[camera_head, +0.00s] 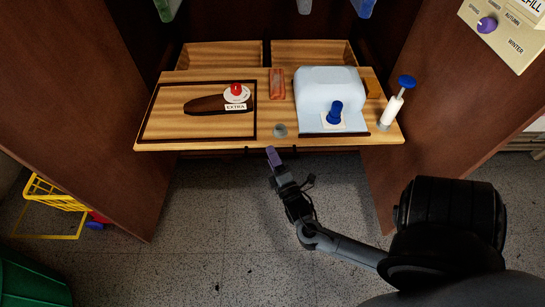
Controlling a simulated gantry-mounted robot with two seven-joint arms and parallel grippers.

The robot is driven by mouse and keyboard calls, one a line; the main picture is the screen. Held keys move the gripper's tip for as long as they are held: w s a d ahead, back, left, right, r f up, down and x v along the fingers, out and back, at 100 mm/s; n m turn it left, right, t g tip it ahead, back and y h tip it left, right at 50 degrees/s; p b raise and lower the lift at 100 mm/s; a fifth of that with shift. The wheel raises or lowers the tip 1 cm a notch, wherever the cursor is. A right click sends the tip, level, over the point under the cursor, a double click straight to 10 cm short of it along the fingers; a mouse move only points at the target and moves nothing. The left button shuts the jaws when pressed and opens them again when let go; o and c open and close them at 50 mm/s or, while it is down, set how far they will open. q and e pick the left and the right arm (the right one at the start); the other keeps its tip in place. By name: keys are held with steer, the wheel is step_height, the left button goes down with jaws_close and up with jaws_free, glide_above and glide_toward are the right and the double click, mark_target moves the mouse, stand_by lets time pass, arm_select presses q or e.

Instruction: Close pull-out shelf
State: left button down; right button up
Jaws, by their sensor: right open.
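The pull-out shelf (267,94) is a light wooden board that sticks out between two dark reddish-brown cabinet sides. On it are a framed panel with a dark oval piece, a red knob and an "EXTRA" label, a pale blue box with a blue knob, and a small grey round piece (280,130) near the front edge. My right gripper (274,158) is just in front of the shelf's front edge, below the grey piece, with a purple tip showing. It is open, and I cannot tell whether it touches the shelf. My left gripper is not in view.
Dark cabinet sides (85,90) stand left and right of the shelf. A white and blue pump-like piece (396,103) stands at the shelf's right end. A yellow basket (52,203) and a green bin (30,280) are at lower left.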

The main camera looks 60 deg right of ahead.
jaws_close()
steer(key=shift+w, duration=0.1)
